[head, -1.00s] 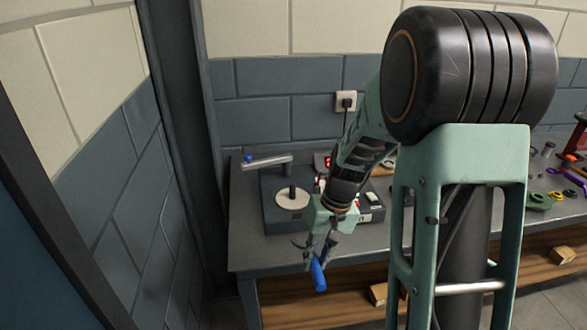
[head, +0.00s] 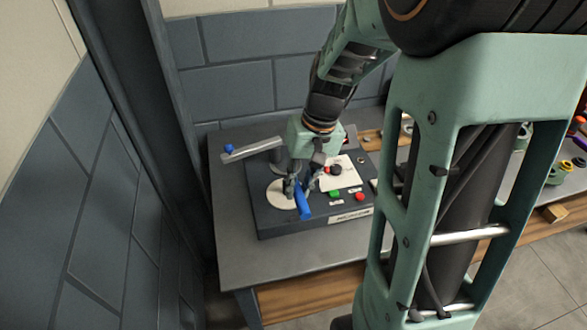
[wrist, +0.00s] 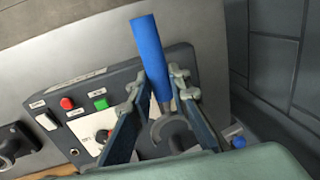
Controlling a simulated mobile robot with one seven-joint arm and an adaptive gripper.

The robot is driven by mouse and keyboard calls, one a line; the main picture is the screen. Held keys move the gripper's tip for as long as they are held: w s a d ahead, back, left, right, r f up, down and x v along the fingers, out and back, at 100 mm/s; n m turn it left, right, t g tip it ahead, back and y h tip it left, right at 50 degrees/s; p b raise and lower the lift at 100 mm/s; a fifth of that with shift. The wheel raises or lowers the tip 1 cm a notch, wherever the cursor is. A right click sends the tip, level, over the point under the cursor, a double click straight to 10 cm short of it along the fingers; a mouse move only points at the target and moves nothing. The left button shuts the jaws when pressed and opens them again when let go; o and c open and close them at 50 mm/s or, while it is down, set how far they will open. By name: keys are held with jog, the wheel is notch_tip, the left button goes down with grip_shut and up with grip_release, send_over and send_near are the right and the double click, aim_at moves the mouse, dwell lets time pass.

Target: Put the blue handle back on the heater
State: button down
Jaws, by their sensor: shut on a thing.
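The blue handle (head: 303,201) is a smooth rod held in my gripper (head: 296,187), tilted in the head view, over the front of the heater (head: 285,223). In the wrist view the handle (wrist: 150,52) stands between the two fingers of my gripper (wrist: 160,88), its far end free. The heater is a dark grey box with a pale round plate (head: 278,196), a post and a light metal arm (head: 252,150) with a blue knob (head: 229,149). Below the handle, a grey curved part (wrist: 172,124) shows. I cannot tell whether the handle touches the heater, nor see its seat.
The heater's front has a red button (head: 359,197), a green button (head: 334,193) and a white panel with a black knob. It stands on a grey bench (head: 232,245) close to the tiled walls. Small parts lie on the bench farther right. Bench is clear at front left.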

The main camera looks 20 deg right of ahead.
jog(key=shift+f+b, duration=1.2)
jog(key=shift+f, duration=0.4)
dwell(0.3)
notch_tip(320, 180, down, 7)
jog(key=b, duration=0.6)
dwell(1.0)
dwell(0.7)
jog(key=c, duration=1.7)
grip_release()
jog(key=shift+c, duration=0.2)
jog(key=shift+s, duration=0.1)
notch_tip(320, 180, up, 10)
jog(key=p, duration=0.7)
jog(key=shift+r, duration=0.2)
